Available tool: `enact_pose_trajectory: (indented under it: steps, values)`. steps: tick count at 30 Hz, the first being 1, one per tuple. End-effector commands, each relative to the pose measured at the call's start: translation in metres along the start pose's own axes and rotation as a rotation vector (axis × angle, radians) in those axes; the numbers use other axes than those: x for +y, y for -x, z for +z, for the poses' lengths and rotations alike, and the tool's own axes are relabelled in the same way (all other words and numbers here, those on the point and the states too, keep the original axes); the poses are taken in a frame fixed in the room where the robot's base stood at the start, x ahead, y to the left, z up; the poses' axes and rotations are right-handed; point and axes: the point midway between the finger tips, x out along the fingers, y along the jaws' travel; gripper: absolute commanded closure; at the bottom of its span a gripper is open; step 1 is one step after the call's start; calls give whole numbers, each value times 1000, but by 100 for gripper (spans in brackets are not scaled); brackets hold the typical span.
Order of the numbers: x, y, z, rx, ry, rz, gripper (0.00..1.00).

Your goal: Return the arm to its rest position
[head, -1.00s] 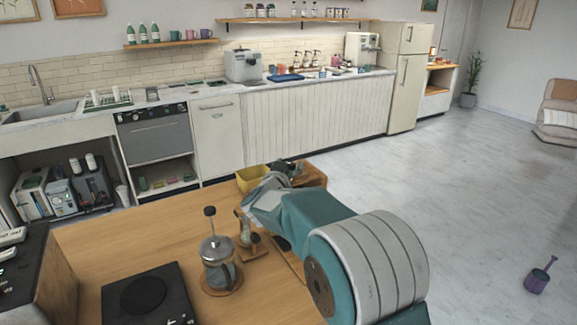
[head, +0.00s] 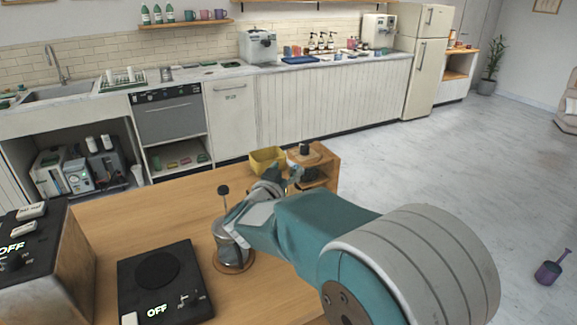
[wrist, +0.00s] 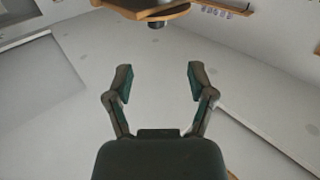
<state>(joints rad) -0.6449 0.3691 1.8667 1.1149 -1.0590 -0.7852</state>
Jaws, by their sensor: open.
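My arm reaches from the lower right of the head view across the wooden table (head: 130,205). My gripper (head: 288,178) is at its far end, seen small and partly hidden by the wrist, in front of the yellow bin and small wooden stand. In the wrist view my gripper (wrist: 160,80) has its two fingers wide apart with nothing between them. The French press (head: 229,240) stands on a round wooden coaster (head: 234,268), partly covered by my arm in the head view.
The yellow bin (head: 262,160) and wooden stand (head: 325,172) sit at the table's far edge. A black hot plate (head: 160,280) reading OFF and a dark boxy machine (head: 55,275) are at the left. Open floor (head: 430,165) lies right of the table.

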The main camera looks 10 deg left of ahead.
Motion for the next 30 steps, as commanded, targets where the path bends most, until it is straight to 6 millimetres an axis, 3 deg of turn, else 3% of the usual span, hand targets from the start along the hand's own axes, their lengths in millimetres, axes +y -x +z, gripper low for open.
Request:
enact_pose_trajectory:
  steps: [8,13,17,23,30]
  values:
    - [4,-2,-6,-3,-11,-21,29]
    - [26,-2,-36,-56,-67,-172,29]
    - [50,11,-54,-135,-89,-312,29]
    - [95,52,-59,-303,-69,-462,29]
    - [168,122,-35,-572,8,-509,29]
